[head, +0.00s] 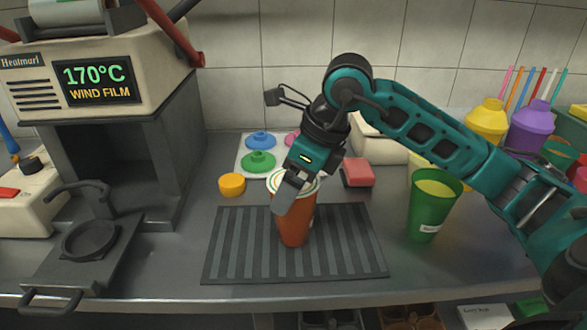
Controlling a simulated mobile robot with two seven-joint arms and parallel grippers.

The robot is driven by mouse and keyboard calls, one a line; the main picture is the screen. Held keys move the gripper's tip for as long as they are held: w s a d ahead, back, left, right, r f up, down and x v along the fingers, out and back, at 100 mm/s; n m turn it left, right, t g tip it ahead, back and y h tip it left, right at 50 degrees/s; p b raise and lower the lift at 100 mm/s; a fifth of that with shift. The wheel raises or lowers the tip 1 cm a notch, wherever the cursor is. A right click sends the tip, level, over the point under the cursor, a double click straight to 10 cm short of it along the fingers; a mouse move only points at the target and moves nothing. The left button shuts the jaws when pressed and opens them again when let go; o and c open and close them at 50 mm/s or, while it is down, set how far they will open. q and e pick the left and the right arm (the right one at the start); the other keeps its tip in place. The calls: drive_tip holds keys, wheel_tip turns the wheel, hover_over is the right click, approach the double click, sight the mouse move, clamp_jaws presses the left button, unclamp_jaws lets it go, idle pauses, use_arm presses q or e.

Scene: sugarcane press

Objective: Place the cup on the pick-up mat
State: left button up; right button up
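An orange-brown cup (298,226) with a pale, patterned lid or top stands about upright over the middle of the dark ribbed pick-up mat (345,255). Its base appears to rest on the mat. My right gripper (288,196) comes down from above at the cup's upper part. One grey finger lies across the near side of the cup. The other finger is hidden, so I cannot tell if the grip is closed on the cup. My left gripper is out of view.
A green cup (434,208) stands right of the mat, under my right arm. A yellow round piece (232,184) and a red block (357,173) lie behind the mat. The heat-sealing machine (95,75) fills the left. The counter's front edge runs just before the mat.

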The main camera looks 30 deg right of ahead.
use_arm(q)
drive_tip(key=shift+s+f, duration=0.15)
use_arm(e)
drive_tip(key=shift+f, duration=0.1)
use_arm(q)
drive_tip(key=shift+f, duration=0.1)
use_arm(e)
drive_tip(key=shift+f, duration=0.2)
drive_tip(key=o, duration=1.7)
drive_tip(key=shift+r, duration=0.1)
drive_tip(key=shift+r, duration=0.15)
use_arm(q)
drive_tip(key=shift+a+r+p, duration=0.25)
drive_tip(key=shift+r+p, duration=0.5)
drive_tip(key=shift+p, duration=0.35)
use_arm(e)
drive_tip(key=v, duration=1.2)
